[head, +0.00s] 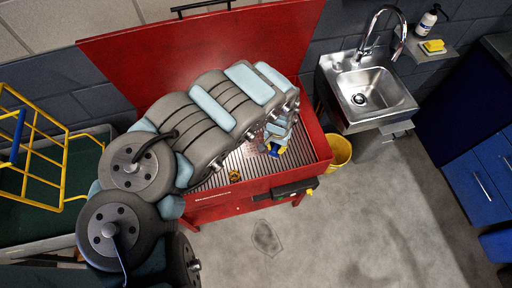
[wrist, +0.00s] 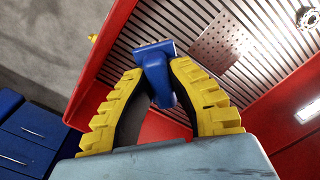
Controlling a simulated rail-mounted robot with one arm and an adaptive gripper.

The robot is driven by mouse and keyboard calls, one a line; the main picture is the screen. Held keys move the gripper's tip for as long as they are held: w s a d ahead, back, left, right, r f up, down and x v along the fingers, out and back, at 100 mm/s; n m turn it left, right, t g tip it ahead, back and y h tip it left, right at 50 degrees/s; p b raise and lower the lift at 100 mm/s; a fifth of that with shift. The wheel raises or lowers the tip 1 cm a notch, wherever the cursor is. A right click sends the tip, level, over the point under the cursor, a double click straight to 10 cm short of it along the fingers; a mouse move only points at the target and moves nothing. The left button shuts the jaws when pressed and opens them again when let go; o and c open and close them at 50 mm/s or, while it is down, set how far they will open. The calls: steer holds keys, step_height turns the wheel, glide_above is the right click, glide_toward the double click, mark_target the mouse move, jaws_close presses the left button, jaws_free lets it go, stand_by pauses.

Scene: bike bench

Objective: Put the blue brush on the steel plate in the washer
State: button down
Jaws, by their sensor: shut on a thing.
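My gripper (wrist: 158,71) has yellow ribbed fingers and is shut on the blue brush (wrist: 156,60). In the head view my gripper (head: 277,147) is over the right part of the red washer (head: 212,211), and only a little of the brush shows. The washer's slatted floor (head: 214,180) is partly hidden by my arm. The steel plate (wrist: 226,40), perforated and grey, lies on the slats in the wrist view, up and right of the brush. The brush appears above the floor and to one side of the plate.
A raised red lid (head: 125,55) stands behind the washer. A small amber ring-like object (head: 234,176) lies on the slats. A sink (head: 374,91) and a yellow bucket (head: 339,151) are on the right. A yellow rack (head: 38,150) stands at left.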

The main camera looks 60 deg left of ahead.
steer(key=s+a+f+n+b, duration=0.4)
steer(key=s+a, duration=0.6)
steer(key=s, duration=0.5)
steer(key=shift+m, duration=0.3)
steer(key=shift+w+a+f+b, duration=0.7)
steer(key=shift+w+f+b, duration=0.75)
steer(key=shift+w, duration=0.45)
steer(key=shift+w+a+f+b, duration=0.65)
steer(key=shift+w+f+b, duration=0.75)
steer(key=shift+w, duration=0.45)
steer(key=shift+w+a+f+b, duration=0.7)
steer(key=shift+w+f+b, duration=0.55)
steer(key=shift+w+f, duration=0.65)
steer(key=shift+w, duration=0.1)
steer(key=shift+w+a+f+b, duration=0.25)
steer(key=shift+w+f+b, duration=0.1)
steer(key=shift+w+f, duration=0.2)
steer(key=shift+w+a+f, duration=0.1)
steer(key=shift+w+f, duration=0.1)
steer(key=shift+f, duration=0.05)
steer(key=shift+f+b, duration=0.8)
steer(key=shift+f, duration=0.75)
steer(key=shift+f, duration=0.15)
